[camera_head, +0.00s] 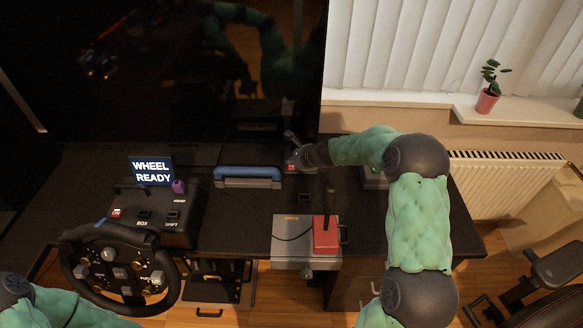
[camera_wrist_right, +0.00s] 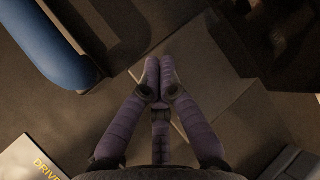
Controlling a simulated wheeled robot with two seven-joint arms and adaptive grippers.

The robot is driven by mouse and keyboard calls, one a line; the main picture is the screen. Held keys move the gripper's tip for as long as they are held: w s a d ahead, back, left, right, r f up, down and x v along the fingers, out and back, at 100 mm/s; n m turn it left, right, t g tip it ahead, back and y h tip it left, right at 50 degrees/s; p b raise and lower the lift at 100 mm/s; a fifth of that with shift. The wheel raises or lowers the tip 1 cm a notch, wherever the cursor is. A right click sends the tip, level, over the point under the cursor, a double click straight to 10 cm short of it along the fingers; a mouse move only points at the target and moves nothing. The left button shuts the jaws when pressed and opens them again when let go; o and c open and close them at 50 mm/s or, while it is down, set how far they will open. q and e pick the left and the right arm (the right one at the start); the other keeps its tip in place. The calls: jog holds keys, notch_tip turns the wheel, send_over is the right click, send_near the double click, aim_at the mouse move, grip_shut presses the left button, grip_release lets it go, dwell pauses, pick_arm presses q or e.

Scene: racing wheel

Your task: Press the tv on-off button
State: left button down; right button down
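The large dark tv screen (camera_head: 180,75) stands at the back left and reflects my arm. My right gripper (camera_head: 294,158) is at the desk's back, in front of the tv's lower right part. Beside it is a small box with a red patch (camera_head: 291,168); I cannot tell whether this is the on-off button. In the right wrist view my right gripper's purple fingers (camera_wrist_right: 160,72) are together at the tips, with nothing seen between them, over a flat grey box (camera_wrist_right: 195,75). Contact cannot be told. My left arm shows at the lower left; its gripper is out of view.
A blue-handled bar (camera_head: 248,174) lies left of my right gripper and also shows in the wrist view (camera_wrist_right: 55,40). A steering wheel (camera_head: 120,268), a "WHEEL READY" display (camera_head: 151,171) and a red-topped shifter unit (camera_head: 325,235) occupy the dark desk (camera_head: 240,212).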

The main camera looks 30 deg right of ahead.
aim_at(292, 168)
jog(key=shift+f+b, duration=0.45)
jog(key=shift+f, duration=0.15)
dwell(0.7)
jog(key=shift+r, duration=0.1)
dwell(0.4)
jog(key=shift+r+p, duration=0.75)
jog(key=shift+p, duration=0.05)
notch_tip(292, 168, up, 5)
jog(key=p, duration=0.4)
jog(key=shift+p, duration=0.35)
jog(key=shift+f, duration=0.1)
